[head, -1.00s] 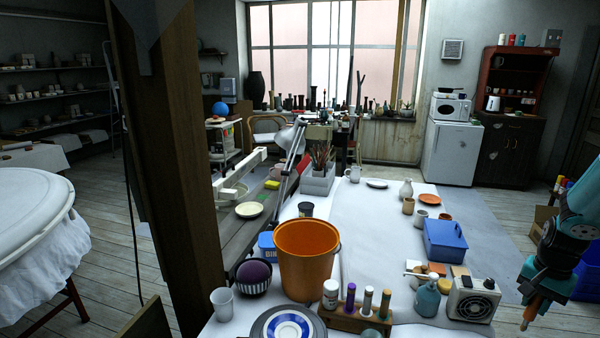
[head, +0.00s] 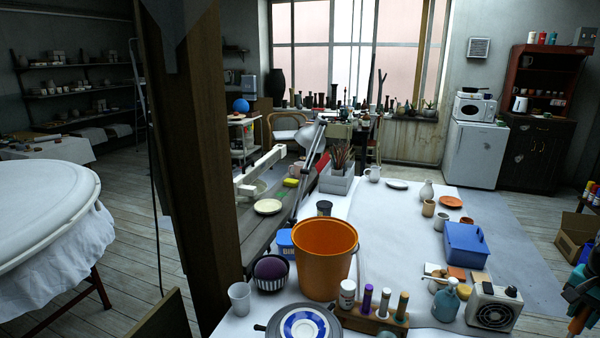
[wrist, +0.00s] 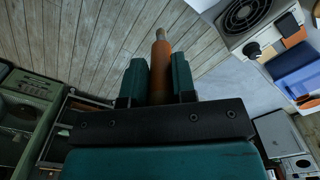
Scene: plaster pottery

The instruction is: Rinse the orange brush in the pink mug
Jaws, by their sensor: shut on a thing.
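My gripper (wrist: 160,84) has teal fingers shut on the orange brush (wrist: 160,62). In the wrist view the brush points away from the gripper, over the plank floor. In the head view my gripper (head: 582,300) is at the right edge, partly cut off, with the brush's orange end (head: 578,321) pointing down beside the table. A beige cup (head: 441,222) and a tan cup (head: 428,208) stand left of the blue caddy; a white mug (head: 373,174) stands farther back.
A white fan heater (head: 492,308), a teal bottle (head: 446,302) and a blue caddy (head: 466,246) line the table's right side. An orange bucket (head: 324,262) stands left of them. The white table middle (head: 390,235) is clear. A cardboard box (head: 575,235) is on the floor.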

